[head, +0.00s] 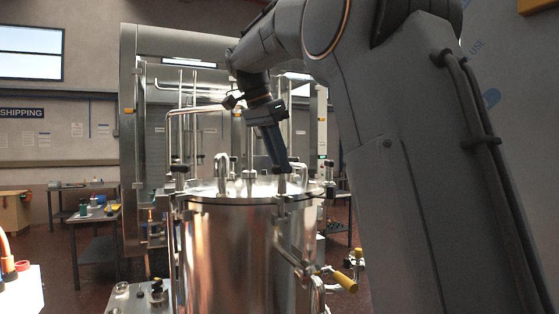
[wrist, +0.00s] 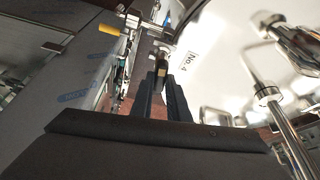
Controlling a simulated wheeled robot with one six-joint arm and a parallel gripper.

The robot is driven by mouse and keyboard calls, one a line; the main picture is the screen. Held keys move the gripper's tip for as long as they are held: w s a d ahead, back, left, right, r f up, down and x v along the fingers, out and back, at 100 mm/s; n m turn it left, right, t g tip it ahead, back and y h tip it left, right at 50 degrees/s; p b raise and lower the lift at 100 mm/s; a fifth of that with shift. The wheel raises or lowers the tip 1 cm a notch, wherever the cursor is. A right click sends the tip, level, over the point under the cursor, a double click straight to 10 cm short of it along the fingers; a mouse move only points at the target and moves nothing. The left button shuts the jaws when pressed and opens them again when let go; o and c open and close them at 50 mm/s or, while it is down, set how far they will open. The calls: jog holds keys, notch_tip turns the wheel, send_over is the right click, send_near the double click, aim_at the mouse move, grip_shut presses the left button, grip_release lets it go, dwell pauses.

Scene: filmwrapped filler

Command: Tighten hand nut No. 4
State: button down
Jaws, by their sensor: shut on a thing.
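A shiny steel tank (head: 235,245) with a round lid stands in front of me in the head view. Dark hand nuts sit around its rim; one (head: 180,169) is at the left of the lid. My gripper (head: 281,166) reaches down to the right part of the lid rim. In the wrist view, my gripper (wrist: 164,88) has its dark fingers close together on hand nut No. 4 (wrist: 161,62), beside the "No.4" label (wrist: 194,62) on the pale lid. The fingers partly hide the nut, and I cannot tell how tight it is.
Bent steel pipes (head: 196,108) rise around the lid, with a tall steel frame (head: 130,140) behind. A yellow-handled lever (head: 344,281) sticks out at the tank's lower right. A side table (head: 93,217) stands at the left.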

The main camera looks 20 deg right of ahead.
jog(key=shift+f, duration=0.15)
jog(key=c, duration=1.7)
grip_release()
jog(key=b+v, duration=0.1)
jog(key=v, duration=0.7)
jog(key=shift+s+d+b, duration=0.1)
jog(key=shift+b, duration=0.25)
